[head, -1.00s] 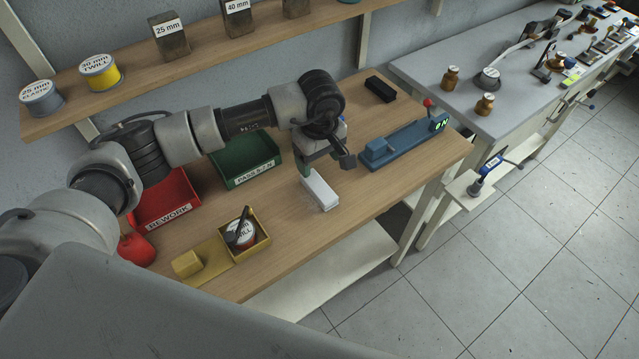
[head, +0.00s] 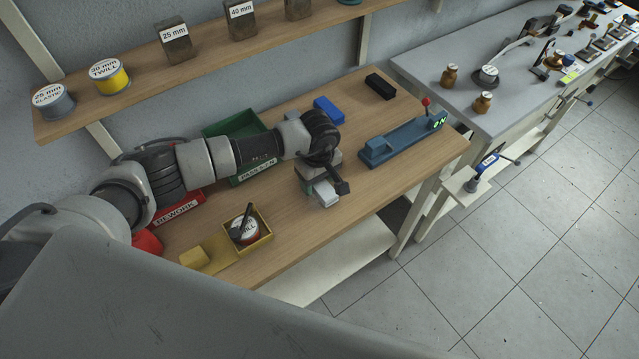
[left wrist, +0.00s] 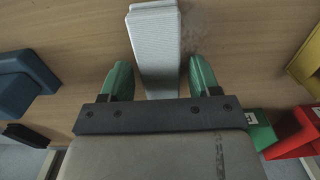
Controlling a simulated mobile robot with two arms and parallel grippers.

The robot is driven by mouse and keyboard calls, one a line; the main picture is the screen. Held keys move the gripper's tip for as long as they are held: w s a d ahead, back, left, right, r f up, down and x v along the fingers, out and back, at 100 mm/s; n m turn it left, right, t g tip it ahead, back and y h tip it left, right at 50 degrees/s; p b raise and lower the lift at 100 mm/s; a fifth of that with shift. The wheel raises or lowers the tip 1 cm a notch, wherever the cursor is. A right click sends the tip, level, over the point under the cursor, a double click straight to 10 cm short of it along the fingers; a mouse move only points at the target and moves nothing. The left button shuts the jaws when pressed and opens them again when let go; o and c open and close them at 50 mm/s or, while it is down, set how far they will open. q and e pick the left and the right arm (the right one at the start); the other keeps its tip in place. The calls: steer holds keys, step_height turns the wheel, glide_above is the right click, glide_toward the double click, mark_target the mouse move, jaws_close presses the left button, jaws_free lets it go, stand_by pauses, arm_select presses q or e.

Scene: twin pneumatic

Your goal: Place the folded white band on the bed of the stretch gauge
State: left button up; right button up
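The folded white band (head: 326,193) lies on the wooden table near its front edge, partly hidden by my left gripper (head: 322,187). In the left wrist view the white band (left wrist: 156,45) runs between the two green fingers of my left gripper (left wrist: 162,75). The fingers are open, one on each side of the band, with a narrow gap showing on both sides. The stretch gauge (head: 405,143) is a long blue device to the right, with a green display and a red-knobbed lever at its far end. Its bed shows no band on it. My right gripper is not in view.
A blue block (head: 328,109) and a black block (head: 380,86) lie at the back of the table. A green bin (head: 252,174), red REWORK bin (head: 178,212) and yellow tray (head: 262,238) stand to the left. The table between band and gauge is clear.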

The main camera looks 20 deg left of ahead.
arm_select(q)
steer(key=c, duration=0.8)
steer(key=shift+r, duration=0.15)
